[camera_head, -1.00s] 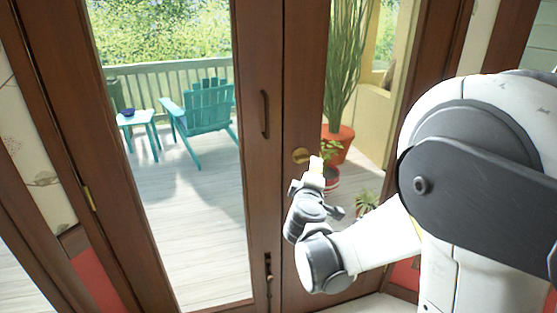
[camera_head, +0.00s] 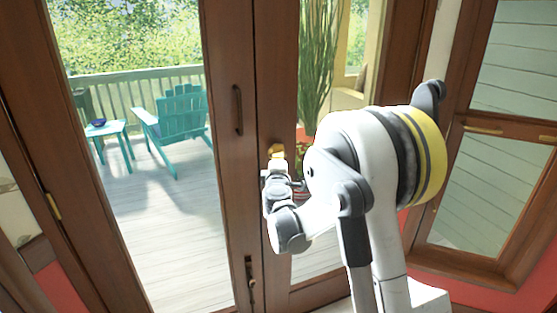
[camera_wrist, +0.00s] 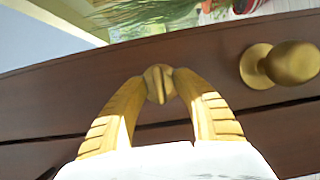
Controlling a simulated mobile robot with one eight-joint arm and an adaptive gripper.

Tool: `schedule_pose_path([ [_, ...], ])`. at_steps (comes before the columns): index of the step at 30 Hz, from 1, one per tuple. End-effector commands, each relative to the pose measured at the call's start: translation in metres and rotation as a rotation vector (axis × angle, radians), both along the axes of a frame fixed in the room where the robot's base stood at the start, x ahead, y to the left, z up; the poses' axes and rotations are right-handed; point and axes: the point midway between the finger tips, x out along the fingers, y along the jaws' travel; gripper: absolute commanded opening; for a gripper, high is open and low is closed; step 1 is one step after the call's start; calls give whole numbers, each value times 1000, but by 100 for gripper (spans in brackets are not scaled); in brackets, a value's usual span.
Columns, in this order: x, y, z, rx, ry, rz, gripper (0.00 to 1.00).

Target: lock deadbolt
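The deadbolt's small brass thumb-turn (camera_wrist: 158,84) is on the dark wooden door, in the middle of the wrist view. My gripper (camera_wrist: 161,80) has its two yellow fingers apart, one on each side of the thumb-turn, with some gap showing. I cannot tell whether either fingertip touches it. In the head view my gripper (camera_head: 278,157) is up against the door's edge stile, and the thumb-turn is hidden behind it. A round brass knob (camera_wrist: 292,63) is to the right of the thumb-turn in the wrist view; brass (camera_head: 276,147) also shows just above my fingertips in the head view.
The left glass door has a vertical handle (camera_head: 237,110) and a lower bolt (camera_head: 250,280), both left of my gripper. A window (camera_head: 490,150) with wooden framing is at the right. Through the glass are a teal chair (camera_head: 178,115) and deck.

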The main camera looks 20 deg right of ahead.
Motion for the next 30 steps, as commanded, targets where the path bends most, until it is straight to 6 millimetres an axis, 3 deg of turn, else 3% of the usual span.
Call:
schedule_pose_path([
  [10, 4, -2, 1, 0, 0, 0, 32],
  [13, 4, -2, 1, 0, 0, 0, 2],
  [14, 4, -2, 1, 0, 0, 0, 0],
  [30, 4, -2, 3, 107, 0, 0, 0],
])
